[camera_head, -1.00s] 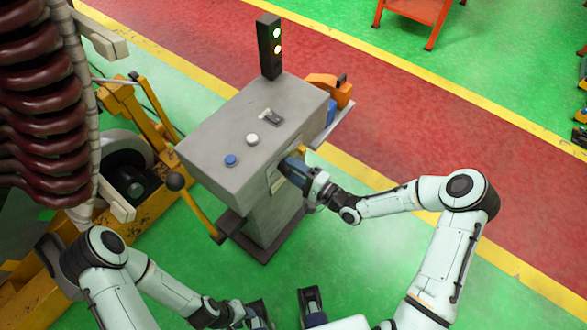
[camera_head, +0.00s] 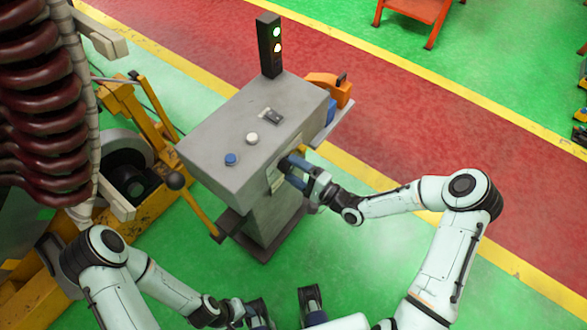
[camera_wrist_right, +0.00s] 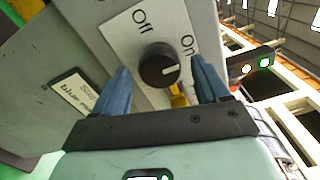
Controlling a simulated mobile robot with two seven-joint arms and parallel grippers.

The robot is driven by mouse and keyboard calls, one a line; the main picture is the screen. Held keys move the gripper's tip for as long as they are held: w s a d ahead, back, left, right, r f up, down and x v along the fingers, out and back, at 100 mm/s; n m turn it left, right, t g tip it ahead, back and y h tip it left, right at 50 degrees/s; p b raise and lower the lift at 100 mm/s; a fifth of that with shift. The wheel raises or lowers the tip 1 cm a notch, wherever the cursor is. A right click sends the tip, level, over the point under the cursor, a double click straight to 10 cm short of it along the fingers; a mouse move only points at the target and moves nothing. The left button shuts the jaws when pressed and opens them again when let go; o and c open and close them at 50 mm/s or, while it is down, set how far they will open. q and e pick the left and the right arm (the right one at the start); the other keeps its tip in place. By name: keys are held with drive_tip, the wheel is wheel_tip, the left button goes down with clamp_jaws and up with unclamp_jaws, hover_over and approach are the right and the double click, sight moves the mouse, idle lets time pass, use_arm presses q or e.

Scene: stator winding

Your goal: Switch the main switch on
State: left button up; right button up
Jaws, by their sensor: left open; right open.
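The main switch is a round black knob (camera_wrist_right: 160,66) on a light plate marked "Off" and "On" in the right wrist view. Its white mark points to the right, toward the "On" side. My right gripper (camera_wrist_right: 160,92) is open, with its blue fingers on either side of and short of the knob; I see no contact. In the head view my right gripper (camera_head: 291,172) is at the front face of the grey control cabinet (camera_head: 215,150), where the knob is hidden. My left gripper (camera_head: 285,309) is open and empty at the bottom edge.
The cabinet top has a blue button (camera_head: 230,159) and a white button (camera_head: 252,139). A yellow machine (camera_head: 150,205) with a ball-ended lever is at left.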

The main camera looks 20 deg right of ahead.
drive_tip(key=v, duration=1.2)
drive_tip(key=shift+s+d, duration=0.3)
drive_tip(key=s+a+f+n+g+h+p, duration=0.35)
drive_tip(key=a+f+g, duration=0.25)
drive_tip(key=f, duration=0.6)
use_arm(q)
wheel_tip(320, 180, up, 6)
drive_tip(key=w+p, duration=0.2)
drive_tip(key=shift+w+r, duration=0.2)
drive_tip(key=shift+w, duration=0.05)
use_arm(e)
drive_tip(key=s+a+f+n+g+h, duration=0.1)
drive_tip(key=s+g, duration=0.3)
drive_tip(key=s, duration=0.4)
drive_tip(key=s+a+f+n+g+h, duration=0.1)
drive_tip(key=s+f+n+g+h, duration=0.2)
drive_tip(key=s, duration=0.5)
drive_tip(key=shift+s+f+n+g, duration=0.3)
drive_tip(key=shift+f+n+g, duration=0.25)
drive_tip(key=shift+n+g, duration=0.45)
